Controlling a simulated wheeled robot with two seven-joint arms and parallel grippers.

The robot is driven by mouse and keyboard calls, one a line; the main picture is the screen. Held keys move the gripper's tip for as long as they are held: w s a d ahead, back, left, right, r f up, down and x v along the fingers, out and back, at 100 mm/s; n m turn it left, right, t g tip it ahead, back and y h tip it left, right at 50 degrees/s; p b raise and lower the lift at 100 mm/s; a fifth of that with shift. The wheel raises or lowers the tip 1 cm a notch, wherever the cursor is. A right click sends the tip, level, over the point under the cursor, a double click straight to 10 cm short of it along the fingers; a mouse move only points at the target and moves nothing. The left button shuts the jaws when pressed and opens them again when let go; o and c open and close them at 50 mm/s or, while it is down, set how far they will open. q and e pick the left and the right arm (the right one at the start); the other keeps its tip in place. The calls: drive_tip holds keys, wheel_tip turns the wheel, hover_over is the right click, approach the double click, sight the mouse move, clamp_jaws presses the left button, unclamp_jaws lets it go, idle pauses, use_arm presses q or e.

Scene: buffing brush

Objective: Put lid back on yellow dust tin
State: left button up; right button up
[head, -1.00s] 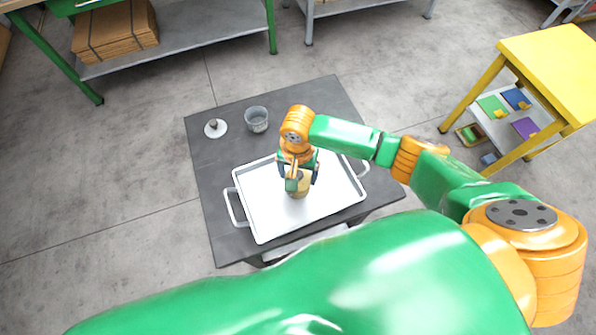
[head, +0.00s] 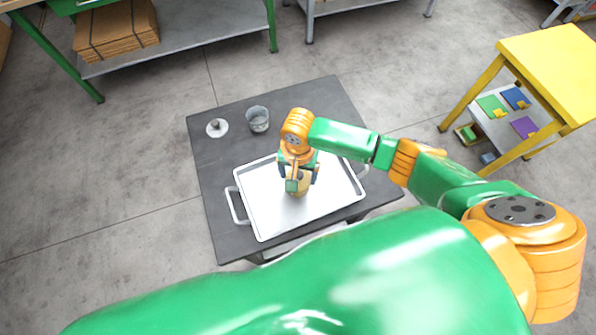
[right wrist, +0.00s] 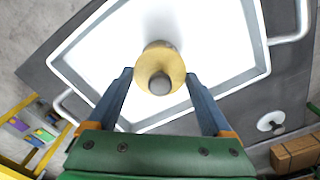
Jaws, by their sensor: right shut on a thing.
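My right gripper (head: 299,180) points down over the white tray (head: 262,222). In the right wrist view its two fingers (right wrist: 158,80) are on either side of a round yellow thing (right wrist: 152,57) with a grey knob, and they are shut on it. In the head view this yellow thing (head: 299,190) shows partly below the gripper. I cannot tell whether it touches the tray. A pale round lid (head: 217,130) with a dark knob lies on the dark table's far left. It also shows in the right wrist view (right wrist: 268,124). My left gripper is not in view.
A grey open-topped cup (head: 257,122) stands beside the pale lid. The tray has raised rims and a handle at each end. The dark table (head: 210,170) is bare around them. A yellow stand (head: 555,70) is at the right, and a green-framed bench (head: 190,45) at the back.

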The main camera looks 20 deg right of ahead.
drive_tip(key=shift+f, duration=0.15)
idle(0.9)
drive_tip(key=shift+p, duration=0.65)
drive_tip(key=o, duration=1.1)
